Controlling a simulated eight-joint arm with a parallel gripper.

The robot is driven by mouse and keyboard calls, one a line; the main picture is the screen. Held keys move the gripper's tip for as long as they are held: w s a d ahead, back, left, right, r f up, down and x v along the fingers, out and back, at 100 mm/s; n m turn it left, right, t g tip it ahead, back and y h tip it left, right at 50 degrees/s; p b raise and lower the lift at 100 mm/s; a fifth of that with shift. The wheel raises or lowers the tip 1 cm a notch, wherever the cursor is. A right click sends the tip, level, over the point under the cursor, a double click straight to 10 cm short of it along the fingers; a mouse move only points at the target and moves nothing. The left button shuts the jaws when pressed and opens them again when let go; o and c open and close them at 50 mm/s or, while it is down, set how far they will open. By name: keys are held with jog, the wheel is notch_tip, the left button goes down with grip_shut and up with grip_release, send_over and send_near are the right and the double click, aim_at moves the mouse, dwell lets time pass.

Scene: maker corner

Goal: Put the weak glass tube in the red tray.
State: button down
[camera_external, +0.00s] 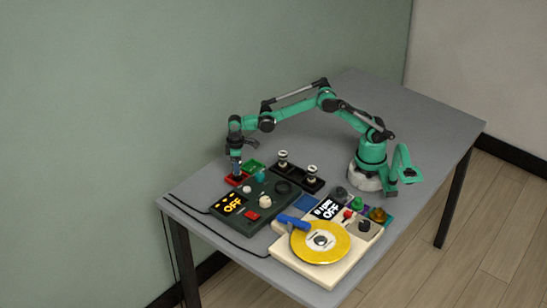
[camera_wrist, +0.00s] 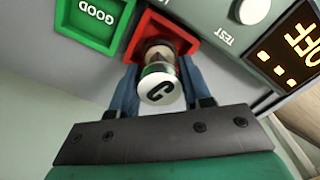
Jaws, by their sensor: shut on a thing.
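A glass tube with a white cap marked C (camera_wrist: 158,86) is between the two blue fingers of my gripper (camera_wrist: 160,92), which is shut on it. The tube's far end lies over or inside the red tray (camera_wrist: 136,42); I cannot tell whether it touches the tray floor. In the external view my gripper (camera_external: 236,168) points down at the red tray (camera_external: 232,182), and the fingers hide the tube there. Two other tubes, (camera_external: 283,158) and (camera_external: 312,172), stand upright in a black rack.
A green tray marked GOOD (camera_wrist: 92,20) adjoins the red tray. The dark tester (camera_external: 236,215), its display reading OFF, stands close in front. A cream machine with a yellow disc (camera_external: 335,243) and a blue arm is nearer the camera. The table's far right (camera_external: 410,115) is clear.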

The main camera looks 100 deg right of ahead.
jog(key=shift+f, duration=0.25)
jog(key=shift+c, duration=1.6)
grip_release()
jog(key=shift+f, duration=0.1)
jog(key=shift+r, duration=3.55)
jog(key=s+a+r+t, duration=0.2)
jog(key=s+r+t, duration=0.35)
jog(key=s, duration=0.75)
jog(key=s+f+t, duration=0.1)
jog(key=s+f, duration=0.1)
jog(key=s, duration=0.4)
jog(key=shift+a+f+n+t, duration=0.35)
jog(key=shift+a+n, duration=0.05)
